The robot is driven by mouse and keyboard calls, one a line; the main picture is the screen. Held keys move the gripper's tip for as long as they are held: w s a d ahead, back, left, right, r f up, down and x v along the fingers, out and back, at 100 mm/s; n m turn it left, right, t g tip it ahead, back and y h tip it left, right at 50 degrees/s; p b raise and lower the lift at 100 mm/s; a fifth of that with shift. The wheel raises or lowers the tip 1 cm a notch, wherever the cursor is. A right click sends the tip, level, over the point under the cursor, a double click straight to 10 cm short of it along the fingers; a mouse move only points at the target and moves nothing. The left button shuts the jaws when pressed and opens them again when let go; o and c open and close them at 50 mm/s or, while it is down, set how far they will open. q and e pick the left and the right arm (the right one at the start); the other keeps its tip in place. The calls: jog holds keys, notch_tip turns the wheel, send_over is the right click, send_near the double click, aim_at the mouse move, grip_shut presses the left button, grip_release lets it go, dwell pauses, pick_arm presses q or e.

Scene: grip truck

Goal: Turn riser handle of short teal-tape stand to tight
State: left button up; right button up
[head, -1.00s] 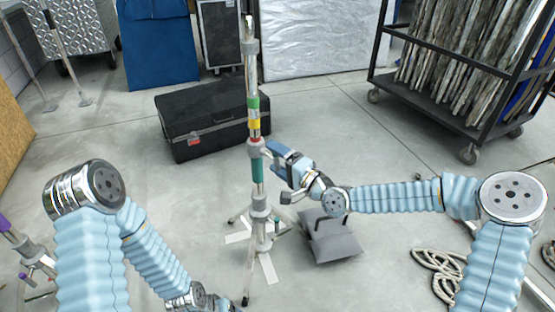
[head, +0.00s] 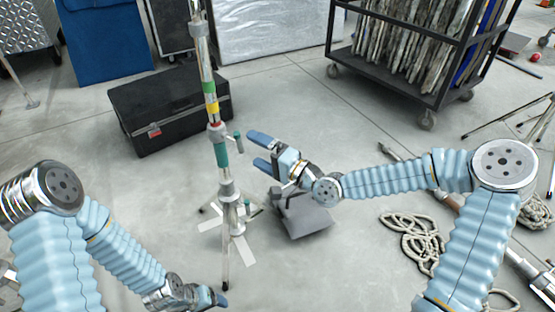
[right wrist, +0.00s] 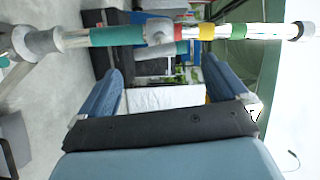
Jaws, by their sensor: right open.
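The stand (head: 222,155) with teal tape below its collar, and red, yellow and green bands above, stands upright left of centre in the head view. Its riser handle (head: 239,141), a short teal-grey grip, sticks out to the right of the collar (head: 217,131). My right gripper (head: 259,150) is open and empty just right of the handle, apart from it. In the right wrist view the stand's pole (right wrist: 118,36) runs sideways across the top, beyond the open fingers (right wrist: 163,66). My left gripper (head: 218,300) is low at the bottom edge; its jaw opening is unclear.
A black case (head: 170,108) lies behind the stand. A grey sandbag (head: 302,216) rests on the floor below my right gripper. A wheeled rack (head: 400,85) stands at the back right, and coiled rope (head: 412,238) lies at the right.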

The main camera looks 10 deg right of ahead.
jog(key=v, duration=0.7)
jog(key=shift+p, duration=0.3)
jog(key=s+a+f+n+g+h+p, duration=0.1)
jog(key=s+a+f+g, duration=0.15)
jog(key=f, duration=0.55)
jog(key=s+a+f+n+g+h+p, duration=0.1)
jog(key=s+a+f+g+h, duration=0.15)
jog(key=f, duration=0.45)
jog(key=s+d+f+n+g+h+p, duration=0.1)
jog(key=s+d+f+n+g+h, duration=0.1)
jog(key=s+f, duration=0.5)
jog(key=s+d+f+n+g+h, duration=0.2)
jog(key=s+f+g, duration=0.3)
jog(key=s, duration=0.3)
jog(key=shift+d+f+p, duration=0.4)
jog(key=shift+d+f, duration=0.45)
jog(key=shift+h, duration=0.25)
